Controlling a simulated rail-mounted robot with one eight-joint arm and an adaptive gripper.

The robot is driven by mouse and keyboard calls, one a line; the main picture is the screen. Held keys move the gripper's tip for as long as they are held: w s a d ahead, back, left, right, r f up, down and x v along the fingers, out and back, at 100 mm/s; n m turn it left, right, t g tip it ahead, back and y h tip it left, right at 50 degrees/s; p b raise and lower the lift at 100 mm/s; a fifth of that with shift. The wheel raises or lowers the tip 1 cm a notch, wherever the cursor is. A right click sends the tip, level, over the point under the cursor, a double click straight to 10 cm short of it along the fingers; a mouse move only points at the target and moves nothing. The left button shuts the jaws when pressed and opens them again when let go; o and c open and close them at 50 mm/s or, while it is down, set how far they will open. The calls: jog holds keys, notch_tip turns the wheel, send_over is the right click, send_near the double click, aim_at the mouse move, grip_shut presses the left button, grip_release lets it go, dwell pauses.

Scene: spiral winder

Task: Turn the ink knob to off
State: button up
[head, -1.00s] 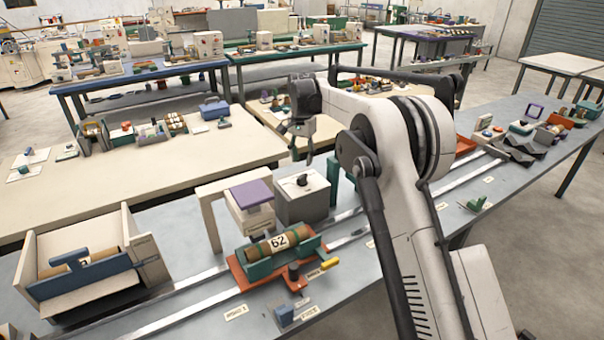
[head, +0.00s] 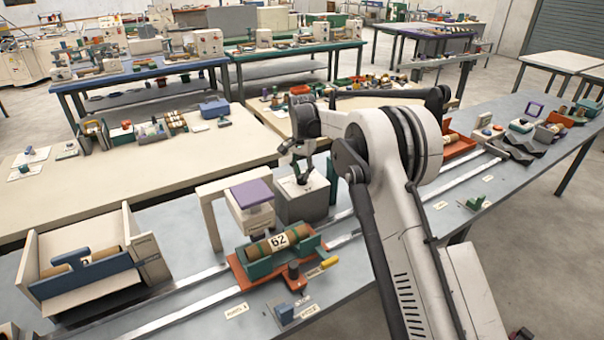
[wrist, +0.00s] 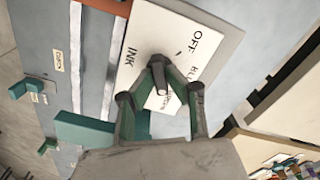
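The ink knob (wrist: 160,80) is a small dark knob on the white top plate (wrist: 200,35) of a grey box (head: 308,207). In the wrist view the plate reads INK on the left and OFF at the upper right, with other lettering partly covered. My gripper (wrist: 159,66) is over the plate, its green-and-dark fingers narrowed in on either side of the knob. It also shows in the head view (head: 302,172), low over the box top. Whether the fingers press on the knob, and which label it points to, I cannot tell.
A white frame with a purple-topped block (head: 251,192) stands left of the box. In front is an orange-based carriage (head: 236,268) with a roll marked 62. A green post (head: 332,178) stands close behind the box on its right. Metal rails (head: 190,283) run along the bench.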

grip_shut()
jog(key=shift+n+b, duration=0.3)
jog(key=shift+b, duration=0.05)
jog(key=n+b, duration=0.3)
jog(key=n, duration=0.1)
jog(key=shift+f+n, duration=0.1)
jog(key=shift+n, duration=0.2)
jog(key=n+b, duration=0.2)
jog(key=n, duration=0.4)
jog(key=shift+n+b, duration=0.3)
jog(key=shift+n, duration=0.1)
jog(key=o, duration=0.6)
grip_release()
jog(key=shift+o, duration=0.2)
